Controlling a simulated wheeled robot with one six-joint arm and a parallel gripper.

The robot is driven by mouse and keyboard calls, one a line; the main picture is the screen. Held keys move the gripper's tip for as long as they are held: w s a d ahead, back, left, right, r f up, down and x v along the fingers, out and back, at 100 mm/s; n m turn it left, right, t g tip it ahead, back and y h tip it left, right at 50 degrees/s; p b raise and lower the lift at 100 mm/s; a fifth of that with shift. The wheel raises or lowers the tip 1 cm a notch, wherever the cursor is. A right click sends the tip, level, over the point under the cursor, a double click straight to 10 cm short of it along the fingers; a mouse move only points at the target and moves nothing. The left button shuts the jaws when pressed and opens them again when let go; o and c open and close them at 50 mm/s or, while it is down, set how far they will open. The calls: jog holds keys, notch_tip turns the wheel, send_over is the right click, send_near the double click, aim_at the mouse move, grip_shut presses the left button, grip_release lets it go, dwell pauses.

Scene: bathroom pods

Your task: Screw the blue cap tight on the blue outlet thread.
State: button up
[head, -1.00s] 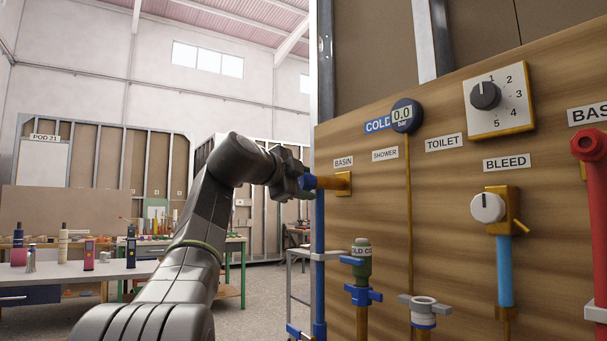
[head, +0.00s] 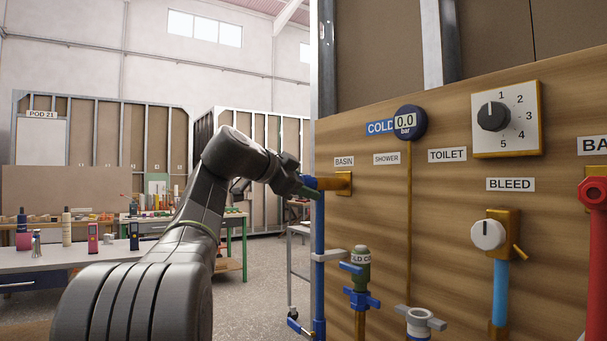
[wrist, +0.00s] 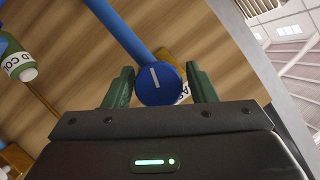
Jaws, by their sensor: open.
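The blue cap (wrist: 158,84) shows its round face with a white line in the wrist view. In the head view the blue cap (head: 310,182) sits at the end of the brass basin outlet (head: 335,184). The blue thread is hidden behind the cap, so I cannot tell how tightly it is seated. My gripper (wrist: 163,76) is open, with one green jaw on each side of the cap and a small gap visible at the left. In the head view my gripper (head: 306,190) is right at the cap.
A blue pipe (head: 320,250) runs down from the outlet. A green capped bottle-like fitting (head: 361,270) stands on a blue valve (head: 360,298) to the right. The gauge (head: 406,122) reads 0.0 bar. A workbench (head: 60,262) stands behind my arm at the left.

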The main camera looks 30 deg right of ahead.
jog(key=p, duration=0.1)
jog(key=n+p, duration=0.1)
jog(key=shift+r+g+p, duration=0.25)
jog(key=shift+g+p, duration=0.1)
jog(key=shift+g, duration=0.05)
jog(key=shift+f+n+g+p, duration=0.25)
jog(key=shift+n+g+p, duration=0.25)
jog(key=shift+n+p, duration=0.35)
jog(key=shift+r+n+p, duration=0.25)
jog(key=shift+n+p, duration=0.2)
jog(key=shift+p, duration=0.55)
jog(key=shift+f+n+g+p, duration=0.1)
jog(key=shift+n+g+p, duration=0.45)
jog(key=shift+p, duration=0.25)
jog(key=shift+f+g, duration=0.2)
jog(key=shift+g, duration=0.05)
